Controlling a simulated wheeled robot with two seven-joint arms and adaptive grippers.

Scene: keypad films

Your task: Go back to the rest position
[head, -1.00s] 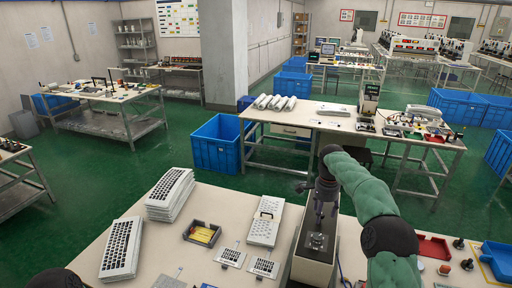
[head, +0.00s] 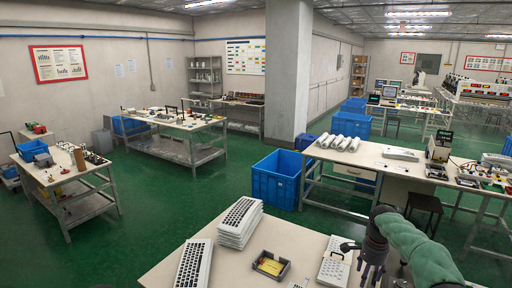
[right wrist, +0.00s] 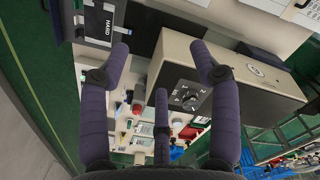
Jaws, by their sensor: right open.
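My right gripper (head: 373,268) hangs at the lower right of the head view, at the end of my green-sleeved arm. It is over the front workbench (head: 215,268), beside a white keypad panel (head: 334,262). In the right wrist view its dark padded fingers (right wrist: 162,62) are spread apart with nothing between them. Beyond them is a beige box-shaped machine (right wrist: 225,85) with a black dial; the gap between fingers and machine cannot be told.
A stack of white keyboards (head: 239,224), a single keyboard (head: 193,265) and a dark tray with yellow pieces (head: 271,265) are on the front bench. A blue crate (head: 277,180) stands on the green floor behind it. Other workbenches stand farther off.

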